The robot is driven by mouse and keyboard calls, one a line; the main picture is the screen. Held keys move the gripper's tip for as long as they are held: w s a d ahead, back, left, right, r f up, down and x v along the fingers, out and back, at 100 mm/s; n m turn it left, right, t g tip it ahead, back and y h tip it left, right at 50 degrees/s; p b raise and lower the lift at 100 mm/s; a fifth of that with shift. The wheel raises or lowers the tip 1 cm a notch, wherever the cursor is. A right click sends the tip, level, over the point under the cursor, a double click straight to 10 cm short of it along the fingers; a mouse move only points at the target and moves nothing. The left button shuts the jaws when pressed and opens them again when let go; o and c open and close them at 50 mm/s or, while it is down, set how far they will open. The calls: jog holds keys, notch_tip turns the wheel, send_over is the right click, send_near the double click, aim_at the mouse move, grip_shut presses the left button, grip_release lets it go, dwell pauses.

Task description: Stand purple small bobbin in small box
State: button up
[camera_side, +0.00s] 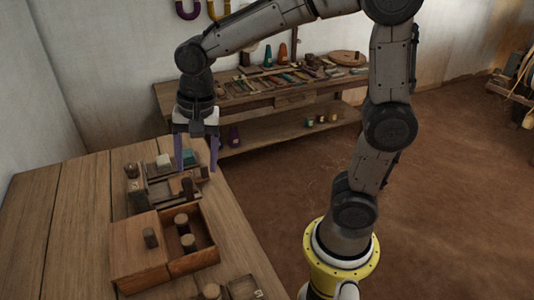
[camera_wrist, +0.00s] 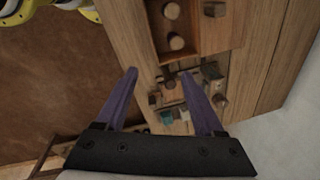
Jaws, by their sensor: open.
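My gripper (camera_side: 197,168) is open and empty, pointing down above the far end of the wooden table; its two violet fingers also show in the wrist view (camera_wrist: 165,75). A wooden box (camera_side: 206,259) with an open compartment stands on the table, nearer the side camera than my gripper. Two brown, cylinder-like bobbins (camera_side: 181,222) stand inside it, and they show in the wrist view (camera_wrist: 176,42). I cannot make out a purple small bobbin, nor tell for certain which container is the small box.
Below my gripper, a divided tray (camera_side: 148,196) holds small blocks, including a white one (camera_side: 163,160) and a teal one (camera_side: 190,157). A tool-covered bench (camera_side: 240,103) stands behind. The table's left side is clear.

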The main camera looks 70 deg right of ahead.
jog(key=s+d+r+n+t, duration=0.1)
jog(key=s+d+n+t, duration=0.1)
jog(key=s+n, duration=0.4)
jog(key=s+d+r+n+t, duration=0.1)
jog(key=s+d+n, duration=0.1)
jog(key=s+n, duration=0.4)
jog(key=s, duration=0.3)
jog(key=shift+s+r+n+t, duration=0.25)
jog(key=shift+r+n+t, duration=0.05)
jog(key=shift+r+t, duration=0.1)
